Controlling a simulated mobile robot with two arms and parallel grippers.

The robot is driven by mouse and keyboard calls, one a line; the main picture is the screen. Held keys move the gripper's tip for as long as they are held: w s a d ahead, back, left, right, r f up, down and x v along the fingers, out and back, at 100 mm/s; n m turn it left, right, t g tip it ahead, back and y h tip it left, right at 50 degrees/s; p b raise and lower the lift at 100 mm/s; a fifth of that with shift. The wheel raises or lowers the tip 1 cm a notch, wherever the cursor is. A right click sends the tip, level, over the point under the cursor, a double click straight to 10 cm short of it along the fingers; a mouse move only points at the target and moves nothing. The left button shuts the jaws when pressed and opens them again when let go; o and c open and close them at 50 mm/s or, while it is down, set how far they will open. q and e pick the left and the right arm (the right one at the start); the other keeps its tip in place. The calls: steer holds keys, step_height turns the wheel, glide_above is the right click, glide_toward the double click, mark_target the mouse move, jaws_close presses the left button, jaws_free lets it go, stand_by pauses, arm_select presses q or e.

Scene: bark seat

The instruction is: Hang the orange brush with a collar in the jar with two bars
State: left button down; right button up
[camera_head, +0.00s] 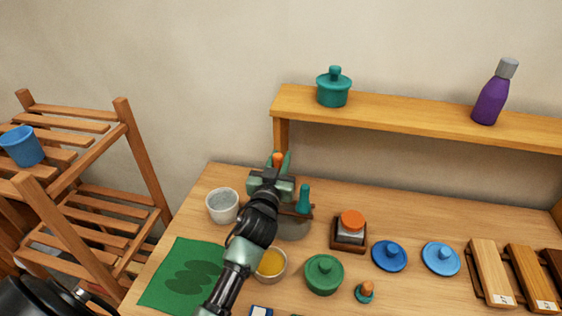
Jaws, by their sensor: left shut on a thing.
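My left gripper (279,161) is shut on the orange brush (278,158), of which only a small orange part shows between the green fingers. Its collar and lower part are hidden by the gripper. The jar (293,230), grey and round, stands on the table, partly behind my left wrist. A brown bar (298,213) shows across its top; a second bar cannot be made out. A teal brush (304,198) stands upright at the jar's right side. The gripper is at the jar's far left side in the picture; its height over the jar is unclear. My right gripper is not in view.
A white cup (223,206) is left of the gripper, and a bowl with yellow contents (271,265) is in front. A green lidded pot (324,274), an orange-topped jar (352,224) and blue lids (389,256) stand right. A wooden shelf (410,115) runs behind.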

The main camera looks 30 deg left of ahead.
arm_select(q)
step_height(320, 180, down, 6)
steer(key=b, duration=0.4)
steer(key=shift+r, duration=0.25)
steer(key=shift+f+b, duration=1.6)
steer(key=shift+b, duration=0.1)
steer(key=shift+f+b, duration=0.35)
steer(key=shift+f, duration=0.1)
steer(key=c, duration=0.8)
jaws_free()
steer(key=shift+r, duration=0.15)
step_height(320, 180, up, 7)
steer(key=p, duration=0.6)
steer(key=shift+p, duration=0.3)
